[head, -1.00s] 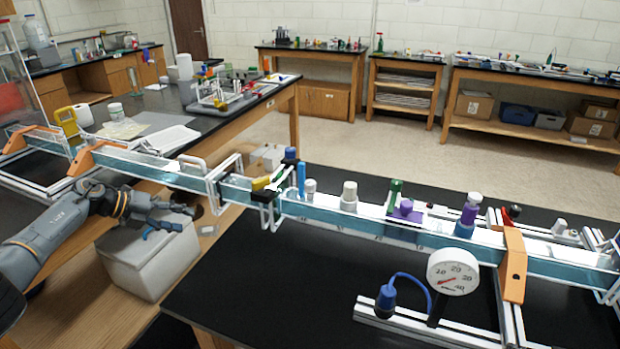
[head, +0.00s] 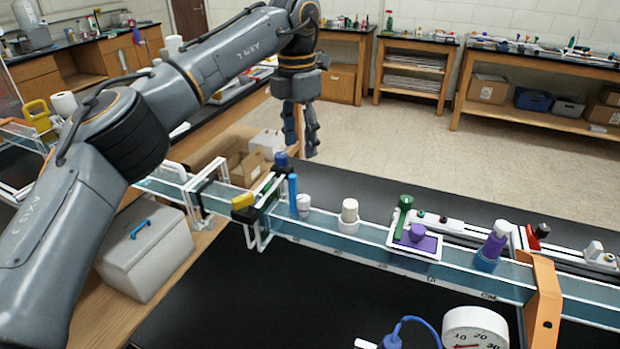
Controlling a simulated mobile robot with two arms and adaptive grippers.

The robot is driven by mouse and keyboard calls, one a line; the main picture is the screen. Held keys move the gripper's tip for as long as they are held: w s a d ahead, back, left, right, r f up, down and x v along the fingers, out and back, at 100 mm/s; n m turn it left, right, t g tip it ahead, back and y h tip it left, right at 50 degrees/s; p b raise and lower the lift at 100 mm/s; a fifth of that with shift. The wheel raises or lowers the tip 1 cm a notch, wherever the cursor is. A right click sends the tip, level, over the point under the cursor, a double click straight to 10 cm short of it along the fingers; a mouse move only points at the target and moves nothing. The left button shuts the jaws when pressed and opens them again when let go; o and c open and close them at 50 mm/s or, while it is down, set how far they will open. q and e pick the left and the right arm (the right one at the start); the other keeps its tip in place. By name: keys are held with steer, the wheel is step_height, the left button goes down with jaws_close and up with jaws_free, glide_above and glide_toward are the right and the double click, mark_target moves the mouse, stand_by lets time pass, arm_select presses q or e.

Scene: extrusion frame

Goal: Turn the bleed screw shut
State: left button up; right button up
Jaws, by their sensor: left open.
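A long clear channel with blue-tinted walls (head: 335,232) runs across the bench. Several coloured caps and knobs stand along it; I cannot tell for certain which is the bleed screw. There is a yellow knob (head: 243,200) by a dark green clamp, a blue upright stick (head: 293,195), a white-topped cap (head: 349,211), a green upright handle (head: 404,215) and a purple knob (head: 417,232) on a framed plate. My left gripper (head: 300,138) points down, open and empty, above and behind the clamp end of the channel. My right gripper is out of view.
A purple-and-white bottle-like piece (head: 491,246) and an orange bracket (head: 541,300) stand farther right on the channel. A round dial gauge (head: 474,330) is in front. A grey box (head: 143,247) sits at lower left.

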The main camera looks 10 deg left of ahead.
arm_select(q)
steer(key=p, duration=0.2)
glide_above(303, 197)
step_height(303, 197, down, 8)
steer(key=shift+r, duration=0.1)
step_height(303, 197, down, 4)
steer(key=shift+r+p, duration=0.1)
steer(key=shift+p, duration=0.45)
steer(key=shift+f, duration=0.75)
jaws_close()
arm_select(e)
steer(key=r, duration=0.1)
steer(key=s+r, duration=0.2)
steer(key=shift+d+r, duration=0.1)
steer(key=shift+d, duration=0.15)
